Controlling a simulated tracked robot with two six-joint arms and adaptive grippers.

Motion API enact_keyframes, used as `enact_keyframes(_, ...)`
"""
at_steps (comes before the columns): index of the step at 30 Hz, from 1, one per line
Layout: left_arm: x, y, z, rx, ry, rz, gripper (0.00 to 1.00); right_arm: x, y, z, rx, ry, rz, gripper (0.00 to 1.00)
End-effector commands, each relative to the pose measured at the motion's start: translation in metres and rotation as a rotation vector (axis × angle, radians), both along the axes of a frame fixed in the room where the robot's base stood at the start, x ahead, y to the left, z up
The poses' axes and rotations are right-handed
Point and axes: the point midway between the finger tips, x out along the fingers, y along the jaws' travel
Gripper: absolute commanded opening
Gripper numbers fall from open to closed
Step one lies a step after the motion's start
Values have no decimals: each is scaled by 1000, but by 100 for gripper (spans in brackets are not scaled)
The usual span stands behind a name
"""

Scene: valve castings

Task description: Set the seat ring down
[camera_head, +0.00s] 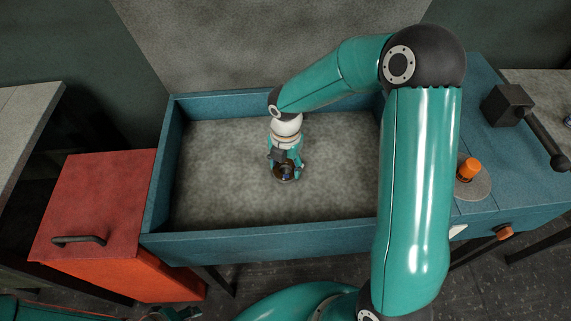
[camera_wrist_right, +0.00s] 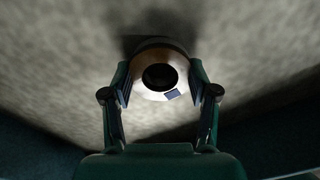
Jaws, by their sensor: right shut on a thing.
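My right gripper (camera_head: 286,170) points down inside the blue-walled tray (camera_head: 270,246), over its grey bottom. In the right wrist view, its two fingers (camera_wrist_right: 160,92) are shut on the sides of the seat ring (camera_wrist_right: 141,78), a pale coppery round piece with a dark round hole and a small dark rectangular patch on its rim. In the head view the ring is mostly hidden by the gripper; only a dark brownish bit shows between the fingers. I cannot tell whether it touches the tray bottom. Part of my left gripper (camera_head: 178,314) shows at the bottom edge, cut off.
The tray bottom is bare around the gripper, with walls on its sides. A red cabinet (camera_head: 100,195) stands left. On the blue bench at right are an orange knob-like piece (camera_head: 468,167) on a grey disc (camera_head: 481,188) and a black block (camera_head: 506,104) near a dark lever (camera_head: 545,140).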

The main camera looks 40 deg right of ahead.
Motion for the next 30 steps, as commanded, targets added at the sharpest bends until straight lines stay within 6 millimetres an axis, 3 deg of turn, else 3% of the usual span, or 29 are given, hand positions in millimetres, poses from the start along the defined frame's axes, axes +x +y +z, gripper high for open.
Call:
enact_keyframes(9,0,0,-3,0,0,0,40,0,0,-4,0,-1,0,0)
enact_keyframes(10,0,0,-2,0,0,0,40,0,0,-3,0,-1,0,64)
enact_keyframes(14,0,0,-2,0,0,0,40,0,0,-3,0,-1,0,86)
enact_keyframes(25,0,0,-2,0,0,0,40,0,0,-3,0,1,0,88)
enact_keyframes(30,0,0,-2,0,0,0,40,1,0,11,-1,-3,0,88)
